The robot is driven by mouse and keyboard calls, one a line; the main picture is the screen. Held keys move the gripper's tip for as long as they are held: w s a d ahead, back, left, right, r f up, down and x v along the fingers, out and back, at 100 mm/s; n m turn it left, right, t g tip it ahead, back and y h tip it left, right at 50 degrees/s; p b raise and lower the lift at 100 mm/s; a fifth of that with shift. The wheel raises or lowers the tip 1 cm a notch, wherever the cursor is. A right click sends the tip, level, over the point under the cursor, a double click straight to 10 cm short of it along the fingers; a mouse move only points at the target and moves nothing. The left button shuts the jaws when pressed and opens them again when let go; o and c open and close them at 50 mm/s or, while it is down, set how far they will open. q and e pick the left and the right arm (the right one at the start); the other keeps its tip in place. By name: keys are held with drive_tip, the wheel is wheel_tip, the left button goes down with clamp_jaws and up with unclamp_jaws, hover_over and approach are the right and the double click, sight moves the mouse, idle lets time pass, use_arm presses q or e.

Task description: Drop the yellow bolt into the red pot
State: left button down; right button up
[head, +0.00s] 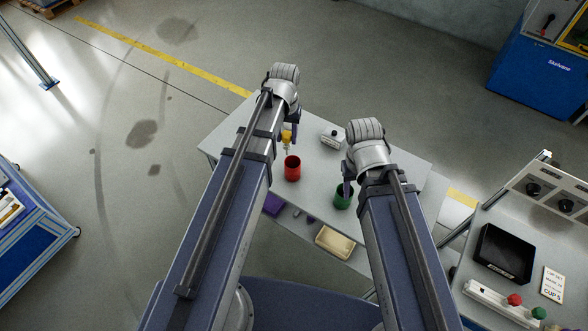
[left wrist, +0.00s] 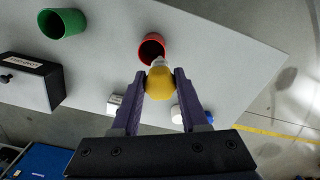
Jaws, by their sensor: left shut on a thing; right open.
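The yellow bolt (head: 287,136) is held by my left gripper (head: 291,134), above the grey table. In the left wrist view the yellow bolt (left wrist: 159,84) sits between the two fingers of my left gripper (left wrist: 160,86), its pale shank pointing towards the red pot. The red pot (head: 292,170) stands upright on the table, just nearer than the bolt in the head view. It also shows in the left wrist view (left wrist: 152,47), partly behind the bolt. My right gripper (head: 347,188) is beside the green pot; its fingers are mostly hidden by its arm.
The green pot (head: 342,197) stands right of the red pot, and shows in the left wrist view (left wrist: 62,23). A small black-and-white box (head: 332,137) lies farther back on the table. A cream tray (head: 334,242) and a purple item (head: 272,204) are at the near side.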

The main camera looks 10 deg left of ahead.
sight(287, 147)
use_arm(q)
drive_tip(key=shift+f+b, duration=2.55)
drive_tip(key=shift+f, duration=0.25)
drive_tip(key=shift+r, duration=0.1)
drive_tip(key=shift+c, duration=1.7)
unclamp_jaws()
wheel_tip(287, 147, up, 8)
drive_tip(key=p, duration=0.8)
